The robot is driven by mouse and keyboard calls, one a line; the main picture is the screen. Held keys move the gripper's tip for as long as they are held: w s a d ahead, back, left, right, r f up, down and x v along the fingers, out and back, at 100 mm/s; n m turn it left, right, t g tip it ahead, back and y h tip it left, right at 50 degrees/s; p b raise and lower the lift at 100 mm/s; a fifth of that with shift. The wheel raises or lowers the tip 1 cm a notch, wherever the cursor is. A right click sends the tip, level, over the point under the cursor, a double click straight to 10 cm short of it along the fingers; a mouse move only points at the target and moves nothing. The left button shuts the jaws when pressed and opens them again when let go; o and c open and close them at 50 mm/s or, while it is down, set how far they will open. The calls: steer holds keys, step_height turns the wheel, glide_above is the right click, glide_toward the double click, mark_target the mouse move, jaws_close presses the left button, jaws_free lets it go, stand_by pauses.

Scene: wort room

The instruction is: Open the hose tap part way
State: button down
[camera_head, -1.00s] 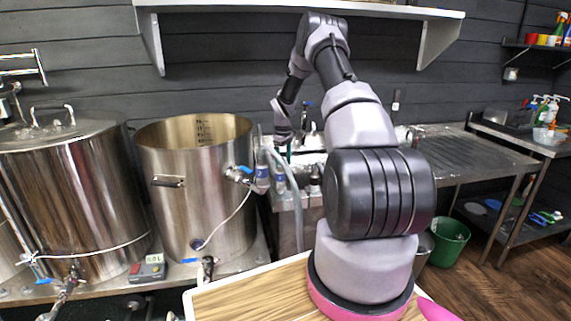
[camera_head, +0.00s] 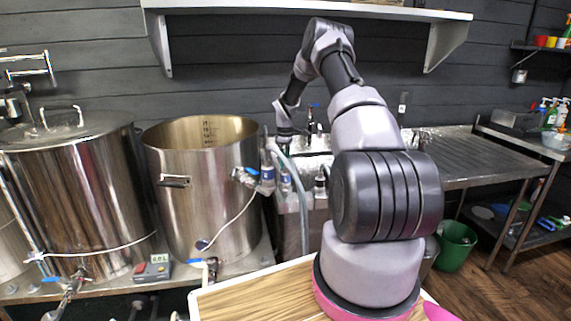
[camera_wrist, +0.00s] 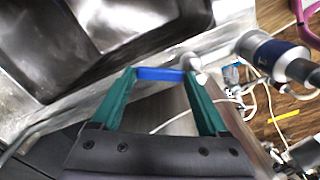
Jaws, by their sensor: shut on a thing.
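A blue lever (camera_wrist: 160,74) lies across the gap between my green fingertips in the wrist view. It looks like the handle of the hose tap. A pale metal fitting (camera_wrist: 191,62) is at its right end, beside the sink rim. My gripper (camera_wrist: 159,80) is shut on the blue lever, with one finger at each end. In the head view my wrist points down at the left end of the sink, by the grey hose (camera_head: 298,190). My fingertips and the lever cannot be made out there. How far the tap is turned cannot be told.
A steel sink basin (camera_wrist: 135,25) is beside the lever. A bottle-like item with a blue band (camera_wrist: 278,57) is close on the right. An open steel pot (camera_head: 205,190) stands left of the sink in the head view. A white shelf (camera_head: 300,10) hangs above my arm.

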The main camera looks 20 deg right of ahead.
jaws_free()
step_height(320, 180, up, 11)
stand_by(0.4)
stand_by(0.4)
